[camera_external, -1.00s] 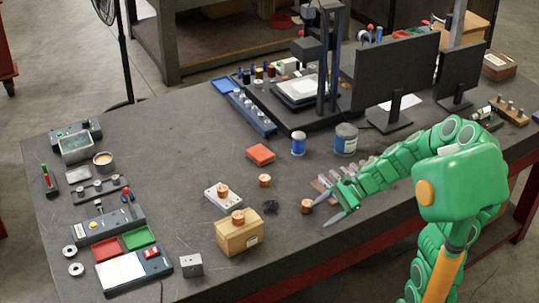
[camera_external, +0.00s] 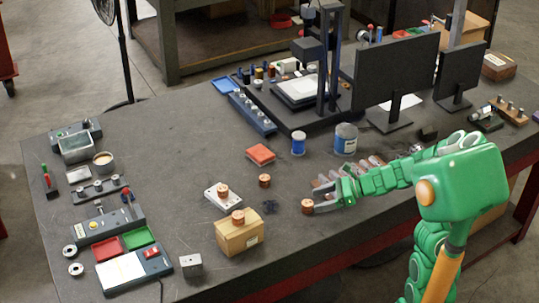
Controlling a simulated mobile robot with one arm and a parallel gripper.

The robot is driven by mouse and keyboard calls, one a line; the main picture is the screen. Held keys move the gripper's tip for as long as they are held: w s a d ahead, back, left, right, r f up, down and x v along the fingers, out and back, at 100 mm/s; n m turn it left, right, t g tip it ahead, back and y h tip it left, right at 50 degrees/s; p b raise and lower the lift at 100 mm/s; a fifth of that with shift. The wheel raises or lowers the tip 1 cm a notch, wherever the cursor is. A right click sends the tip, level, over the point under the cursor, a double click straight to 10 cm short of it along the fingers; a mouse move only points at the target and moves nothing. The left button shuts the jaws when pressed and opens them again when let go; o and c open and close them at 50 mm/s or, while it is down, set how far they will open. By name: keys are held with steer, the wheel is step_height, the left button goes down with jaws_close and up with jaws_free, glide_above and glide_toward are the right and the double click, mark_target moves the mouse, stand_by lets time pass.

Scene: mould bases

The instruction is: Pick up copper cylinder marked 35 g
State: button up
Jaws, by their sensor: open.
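Several small copper cylinders are on the table; their markings are too small to read, so I cannot tell which is the 35 g one. One copper cylinder (camera_external: 307,206) stands on the table at the tips of my gripper (camera_external: 314,201). Another copper cylinder (camera_external: 264,180) stands on the bare table farther back. A third copper cylinder (camera_external: 222,190) sits on a white plate (camera_external: 217,200), and one more copper cylinder (camera_external: 238,216) sits on a wooden box (camera_external: 240,238). My gripper is open and low over the table, its fingers right beside the nearest cylinder. I cannot tell if they touch it.
A dark lumpy object (camera_external: 270,207) lies left of the gripper. A red block (camera_external: 261,154), a blue can (camera_external: 298,143) and a grey-blue tin (camera_external: 345,138) stand farther back. Two monitors (camera_external: 396,80) are at the back right. The table's left middle is clear.

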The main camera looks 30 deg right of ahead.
mark_target(310, 203)
steer(key=shift+f+x, duration=0.2)
steer(key=shift+x, duration=2.45)
steer(key=shift+d, duration=0.2)
steer(key=c, duration=1.3)
